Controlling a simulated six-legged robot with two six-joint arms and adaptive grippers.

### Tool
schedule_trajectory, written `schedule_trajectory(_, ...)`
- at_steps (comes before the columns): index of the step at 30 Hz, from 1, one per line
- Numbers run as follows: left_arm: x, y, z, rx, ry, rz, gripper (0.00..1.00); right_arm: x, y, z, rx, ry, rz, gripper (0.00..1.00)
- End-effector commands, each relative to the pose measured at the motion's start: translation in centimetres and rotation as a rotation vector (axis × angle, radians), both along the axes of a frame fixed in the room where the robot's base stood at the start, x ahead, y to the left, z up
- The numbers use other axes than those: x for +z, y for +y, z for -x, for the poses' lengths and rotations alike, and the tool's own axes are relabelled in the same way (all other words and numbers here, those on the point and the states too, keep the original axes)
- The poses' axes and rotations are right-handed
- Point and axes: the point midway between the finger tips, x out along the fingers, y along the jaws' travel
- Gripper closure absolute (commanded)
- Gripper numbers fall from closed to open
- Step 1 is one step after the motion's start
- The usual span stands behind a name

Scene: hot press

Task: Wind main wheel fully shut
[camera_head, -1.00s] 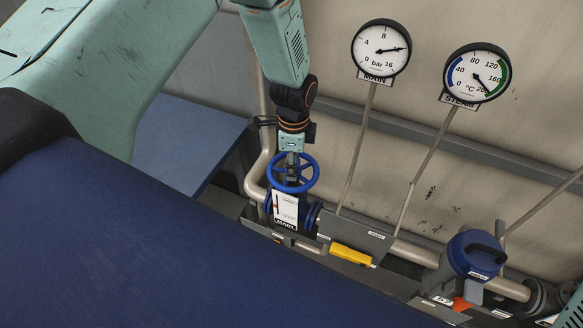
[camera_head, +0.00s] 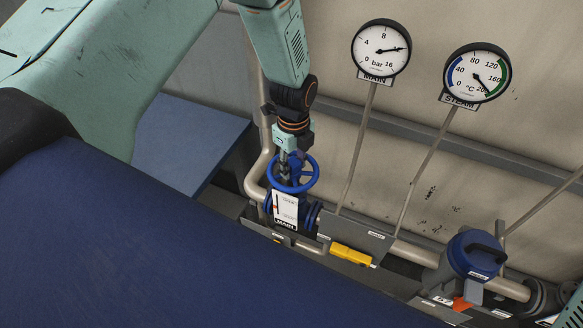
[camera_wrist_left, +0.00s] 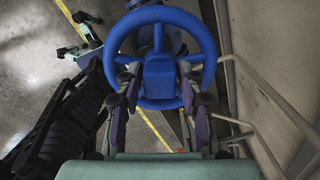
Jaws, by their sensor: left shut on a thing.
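The main wheel (camera_head: 313,170) is a blue handwheel on top of the valve with the MAIN plate (camera_head: 285,208). My left gripper (camera_head: 291,170) reaches down onto it from above. In the left wrist view, the blue wheel rim (camera_wrist_left: 208,45) fills the upper middle. There my left gripper (camera_wrist_left: 159,82) has one finger on each side of the blue central block and is shut on the wheel. The fingertip contact is partly hidden in the head view.
The MAIN gauge (camera_head: 381,49) and STEAM gauge (camera_head: 478,74) stand on thin stems behind the pipework. A yellow part (camera_head: 351,255) and a blue-capped unit (camera_head: 474,254) are to the right. A pale pipe (camera_head: 254,178) rises close beside the wheel.

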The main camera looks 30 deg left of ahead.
Motion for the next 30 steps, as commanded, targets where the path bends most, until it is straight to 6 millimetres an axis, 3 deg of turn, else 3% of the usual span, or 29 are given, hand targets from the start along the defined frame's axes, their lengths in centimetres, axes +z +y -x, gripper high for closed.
schedule_trajectory(9,0.29,0.03,-0.51,-0.303,-0.013,-0.002,0.89,-0.02,0.0,0.0,0.0,0.0,0.0,0.6)
schedule_trajectory(20,0.31,0.03,-0.53,-0.335,-0.013,-0.003,0.89,-0.02,0.0,0.0,0.0,0.0,0.0,0.6)
schedule_trajectory(30,0.31,0.04,-0.55,-0.689,-0.014,-0.004,0.89,-0.1,0.0,0.0,0.0,0.0,0.0,0.6)
